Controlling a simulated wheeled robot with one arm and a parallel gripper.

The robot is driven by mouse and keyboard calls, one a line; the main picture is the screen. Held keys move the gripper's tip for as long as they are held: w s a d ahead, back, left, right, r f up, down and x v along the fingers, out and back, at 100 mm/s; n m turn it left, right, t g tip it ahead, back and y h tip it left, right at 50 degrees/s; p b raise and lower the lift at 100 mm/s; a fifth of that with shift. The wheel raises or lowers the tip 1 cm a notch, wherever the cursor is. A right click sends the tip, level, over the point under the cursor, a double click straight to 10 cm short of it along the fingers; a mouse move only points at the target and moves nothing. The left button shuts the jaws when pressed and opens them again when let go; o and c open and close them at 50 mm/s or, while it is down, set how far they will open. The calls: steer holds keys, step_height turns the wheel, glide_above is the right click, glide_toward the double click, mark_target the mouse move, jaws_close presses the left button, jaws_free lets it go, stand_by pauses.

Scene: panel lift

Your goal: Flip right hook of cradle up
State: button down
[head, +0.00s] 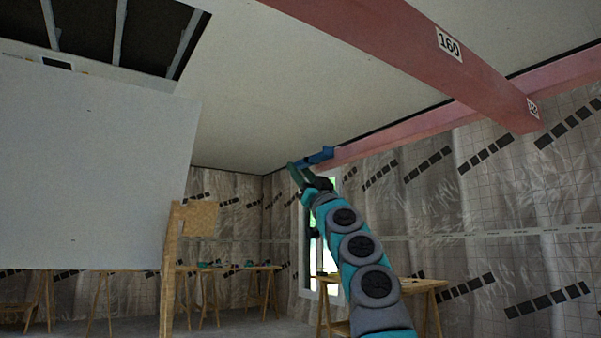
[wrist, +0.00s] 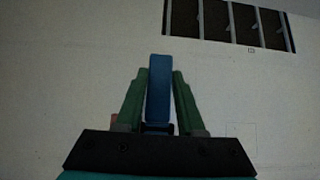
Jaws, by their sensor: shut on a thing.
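My gripper (head: 301,172) is raised near the ceiling in the head view. Its green fingers are shut on a blue object (head: 322,155), which sticks out to the right of them. In the wrist view the same blue object (wrist: 158,90) stands upright between the two green fingers. I cannot tell what it is. A large pale panel (head: 95,165) stands at the left of the head view, well apart from my gripper. I cannot make out the cradle or its right hook in either view.
A red beam (head: 400,45) marked 160 crosses the ceiling, and another (head: 440,122) runs along the right wall. The ceiling has an opening (head: 105,30) at top left. A wooden post (head: 169,270) stands beside the panel. Wooden tables (head: 425,284) stand below.

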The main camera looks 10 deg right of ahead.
steer(key=shift+s+r, duration=0.1)
steer(key=shift+s, duration=0.05)
stand_by(0.5)
steer(key=shift+s+d+f+g+h+p, duration=0.1)
steer(key=shift+f+g+h+p, duration=0.2)
steer(key=shift+g+p, duration=0.3)
steer(key=shift+s+f+g+h+p, duration=0.15)
steer(key=shift+f+g+h+p, duration=0.2)
steer(key=shift+g, duration=0.45)
steer(key=shift+s+d+f+g+h+p, duration=0.1)
steer(key=shift+f+g+h+p, duration=0.2)
steer(key=shift+g+p, duration=0.35)
steer(key=c, duration=0.5)
jaws_free()
